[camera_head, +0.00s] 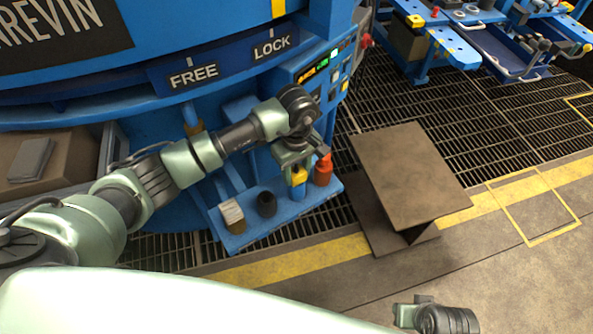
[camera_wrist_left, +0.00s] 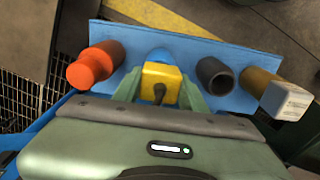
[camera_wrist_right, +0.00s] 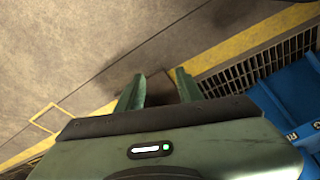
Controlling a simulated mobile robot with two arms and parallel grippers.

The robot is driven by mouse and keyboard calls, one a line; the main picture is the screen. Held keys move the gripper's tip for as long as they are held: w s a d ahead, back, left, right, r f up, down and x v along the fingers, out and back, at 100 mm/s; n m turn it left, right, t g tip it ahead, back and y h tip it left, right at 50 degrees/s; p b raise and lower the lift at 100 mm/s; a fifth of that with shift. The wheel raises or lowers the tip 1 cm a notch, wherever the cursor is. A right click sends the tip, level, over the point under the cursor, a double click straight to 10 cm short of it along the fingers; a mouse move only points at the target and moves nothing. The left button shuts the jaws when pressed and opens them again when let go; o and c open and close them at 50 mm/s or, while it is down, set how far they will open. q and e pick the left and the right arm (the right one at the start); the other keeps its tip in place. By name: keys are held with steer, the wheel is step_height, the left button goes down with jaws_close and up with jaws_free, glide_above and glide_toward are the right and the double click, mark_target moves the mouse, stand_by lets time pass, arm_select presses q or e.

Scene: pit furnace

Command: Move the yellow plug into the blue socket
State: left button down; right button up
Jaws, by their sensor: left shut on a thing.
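The yellow plug (camera_head: 298,175) is at my left gripper (camera_head: 296,163), directly over the blue socket (camera_head: 298,192) on the blue shelf. In the left wrist view my left gripper (camera_wrist_left: 157,88) is shut on the yellow plug (camera_wrist_left: 160,78), one finger on each side. The blue socket (camera_wrist_left: 160,54) shows just behind the plug; I cannot tell whether the plug is fully seated. My right gripper (camera_wrist_right: 160,90) has its fingers apart with nothing between them, over the floor.
The blue shelf (camera_head: 242,237) also bears an orange-red plug piece (camera_head: 323,171), a dark, empty-looking socket (camera_head: 266,204) and a brown socket with a white plug (camera_head: 231,214). A brown metal stand (camera_head: 408,175) is to the right. The blue furnace (camera_head: 150,130) rises behind.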

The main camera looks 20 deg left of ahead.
steer(key=shift+r, duration=0.1)
arm_select(q)
steer(key=shift+f, duration=0.15)
arm_select(e)
steer(key=shift+r, duration=0.25)
arm_select(q)
steer(key=shift+f, duration=0.15)
arm_select(e)
steer(key=shift+s+r, duration=0.15)
steer(key=shift+r, duration=0.3)
arm_select(q)
steer(key=shift+b, duration=0.3)
steer(key=c, duration=1.1)
jaws_free()
arm_select(e)
steer(key=shift+s+r, duration=0.1)
steer(key=shift+r, duration=0.15)
